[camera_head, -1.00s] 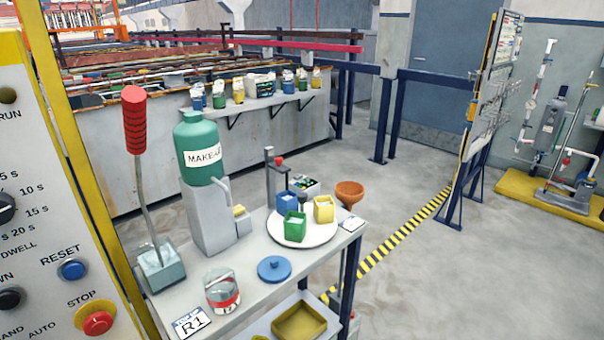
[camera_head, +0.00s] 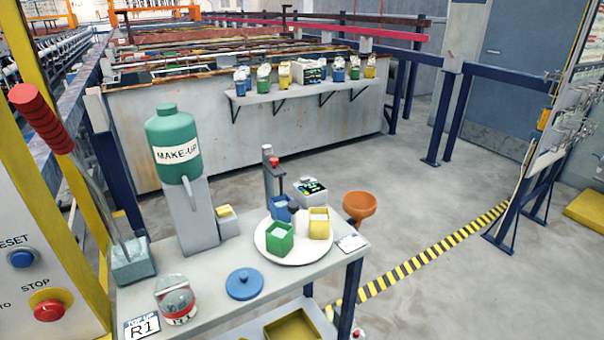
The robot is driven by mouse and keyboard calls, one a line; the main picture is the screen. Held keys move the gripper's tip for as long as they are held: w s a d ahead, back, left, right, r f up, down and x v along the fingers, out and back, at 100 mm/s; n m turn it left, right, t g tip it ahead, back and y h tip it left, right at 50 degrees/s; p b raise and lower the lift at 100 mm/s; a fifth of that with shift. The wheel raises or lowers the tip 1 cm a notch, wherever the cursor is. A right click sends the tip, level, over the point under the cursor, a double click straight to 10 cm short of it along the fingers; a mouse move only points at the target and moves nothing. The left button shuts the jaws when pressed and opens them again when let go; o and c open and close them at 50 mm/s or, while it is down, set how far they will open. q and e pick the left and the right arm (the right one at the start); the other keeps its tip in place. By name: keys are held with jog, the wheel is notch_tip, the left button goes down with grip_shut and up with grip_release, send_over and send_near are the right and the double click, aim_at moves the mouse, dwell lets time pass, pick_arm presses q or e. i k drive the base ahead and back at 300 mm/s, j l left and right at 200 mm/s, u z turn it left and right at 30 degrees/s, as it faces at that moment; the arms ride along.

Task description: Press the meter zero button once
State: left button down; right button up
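Two small meter-like boxes with dark displays are in view. One meter (camera_head: 310,190) sits on the near bench behind the white round plate, partly hidden by the blue cup. The other meter (camera_head: 312,71) stands on the far wall shelf between several jars. Both are too small for me to tell which button is the zero button. Neither of my grippers is in view.
The near bench (camera_head: 215,288) carries a green make-up bottle (camera_head: 173,140), a round plate (camera_head: 265,247) with cups, a blue lid (camera_head: 244,284) and a glass jar (camera_head: 175,300). A control panel (camera_head: 25,285) stands at left. Open floor (camera_head: 440,230) lies right.

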aim_at(307, 179)
jog(key=i+l+u, duration=0.2)
jog(key=l+u, duration=0.15)
jog(key=l, duration=0.25)
jog(key=i+l+u, duration=0.1)
jog(key=l+u, duration=0.25)
jog(key=l, duration=0.25)
jog(key=l+u, duration=0.3)
jog(key=l, duration=0.3)
jog(key=i+l+u, duration=0.1)
jog(key=l+u, duration=0.4)
jog(key=l, duration=0.5)
jog(key=l+u, duration=0.25)
jog(key=l, duration=0.55)
jog(key=i, duration=0.05)
